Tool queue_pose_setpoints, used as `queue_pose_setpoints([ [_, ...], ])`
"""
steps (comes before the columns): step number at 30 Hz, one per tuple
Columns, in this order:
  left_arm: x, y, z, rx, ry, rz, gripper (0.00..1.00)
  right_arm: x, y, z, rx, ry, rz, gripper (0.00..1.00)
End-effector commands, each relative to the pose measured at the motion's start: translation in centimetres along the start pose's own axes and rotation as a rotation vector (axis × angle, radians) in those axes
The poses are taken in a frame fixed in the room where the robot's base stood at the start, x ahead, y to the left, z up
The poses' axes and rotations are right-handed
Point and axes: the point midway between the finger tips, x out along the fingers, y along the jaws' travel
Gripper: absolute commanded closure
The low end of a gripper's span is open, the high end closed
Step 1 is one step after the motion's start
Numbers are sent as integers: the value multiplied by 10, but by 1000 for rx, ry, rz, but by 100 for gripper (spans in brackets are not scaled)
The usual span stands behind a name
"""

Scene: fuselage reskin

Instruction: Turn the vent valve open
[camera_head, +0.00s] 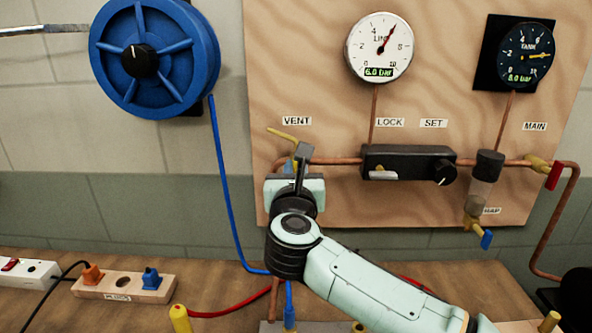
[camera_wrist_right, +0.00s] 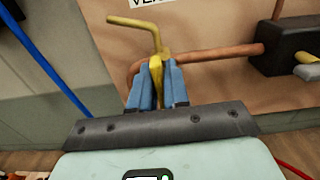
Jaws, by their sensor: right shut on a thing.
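The vent valve is yellow, with a bent lever (camera_head: 285,135) sticking out to the upper left below the VENT label. My right gripper (camera_head: 292,163) reaches up from below to the valve in the head view. In the right wrist view its blue fingers (camera_wrist_right: 158,72) are shut on the yellow part of the valve under the lever. The gripper hides most of the valve body in the head view. My left gripper is not in view.
A copper pipe (camera_head: 335,160) runs right from the valve to a black regulator block (camera_head: 408,162). A LINE gauge (camera_head: 380,47) and a TANK gauge (camera_head: 526,54) hang above. A blue hose reel (camera_head: 152,55) is at the left; its hose (camera_head: 224,180) drops near my gripper.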

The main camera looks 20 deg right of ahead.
Motion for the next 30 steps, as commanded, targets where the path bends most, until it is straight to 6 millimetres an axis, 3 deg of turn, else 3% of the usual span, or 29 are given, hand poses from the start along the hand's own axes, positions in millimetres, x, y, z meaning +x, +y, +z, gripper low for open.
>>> queue_pose_setpoints([
  [12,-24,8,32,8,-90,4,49,-1,2,2,-272,1,1,100],
  [30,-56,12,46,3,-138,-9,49,0,6,0,-845,0,2,100],
])
